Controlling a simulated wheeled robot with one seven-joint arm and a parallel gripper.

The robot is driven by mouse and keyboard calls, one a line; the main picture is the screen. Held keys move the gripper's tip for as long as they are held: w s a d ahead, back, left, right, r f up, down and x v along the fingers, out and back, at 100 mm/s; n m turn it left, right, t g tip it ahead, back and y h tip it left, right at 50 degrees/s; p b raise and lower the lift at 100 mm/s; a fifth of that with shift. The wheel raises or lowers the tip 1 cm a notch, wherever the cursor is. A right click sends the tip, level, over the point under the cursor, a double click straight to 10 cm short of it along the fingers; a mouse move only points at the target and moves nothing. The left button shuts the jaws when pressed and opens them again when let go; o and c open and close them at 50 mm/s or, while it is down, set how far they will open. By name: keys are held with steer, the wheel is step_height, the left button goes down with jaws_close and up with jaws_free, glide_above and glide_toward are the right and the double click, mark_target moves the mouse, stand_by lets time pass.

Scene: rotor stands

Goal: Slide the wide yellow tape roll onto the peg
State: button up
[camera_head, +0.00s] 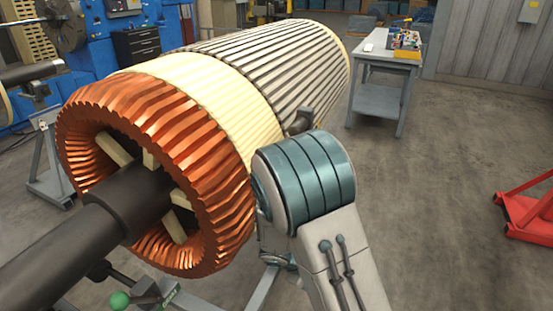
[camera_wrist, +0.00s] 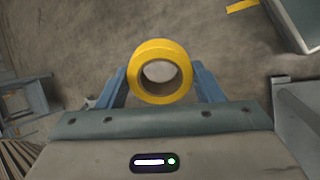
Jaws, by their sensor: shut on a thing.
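The yellow tape roll (camera_wrist: 162,48) sits between the two blue fingers of my gripper (camera_wrist: 162,80) in the wrist view. The gripper is shut on it, and the roll's round hole faces the camera, with grey floor showing through. In the head view my arm and the big rotor hide the gripper and the roll. I cannot make out the peg in either view.
A large rotor with copper end windings (camera_head: 150,120) fills the left of the head view, close beside my arm. A grey cart (camera_head: 385,97) with small items on top stands at the back right. A red stand (camera_head: 530,215) is at the right edge. Floor between them is clear.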

steer(key=w+a+r+n+t+h, duration=0.1)
steer(key=a+r+n+t, duration=0.15)
steer(key=r, duration=0.45)
steer(key=w+a+r+n+t, duration=0.1)
steer(key=r+n+t, duration=0.1)
steer(key=r+t, duration=0.35)
steer(key=w+a+r+n+t+h, duration=0.1)
steer(key=w+a+r+n, duration=0.1)
steer(key=r, duration=0.6)
steer(key=n+t+y, duration=0.2)
steer(key=n+t, duration=0.1)
steer(key=t, duration=0.2)
glide_toward(294, 133)
steer(key=shift+p+x, duration=0.4)
steer(key=shift+x, duration=2)
steer(key=shift+w+d, duration=0.1)
steer(key=shift+w+d+b, duration=0.1)
steer(key=shift+w+b, duration=0.2)
steer(key=shift+b, duration=0.15)
steer(key=shift+w+d, duration=0.1)
steer(key=shift+w, duration=0.2)
steer(key=shift+w+d+b, duration=0.1)
steer(key=shift+w+b, duration=0.2)
steer(key=shift+b, duration=0.15)
steer(key=shift+w+d, duration=0.1)
steer(key=shift+w, duration=0.1)
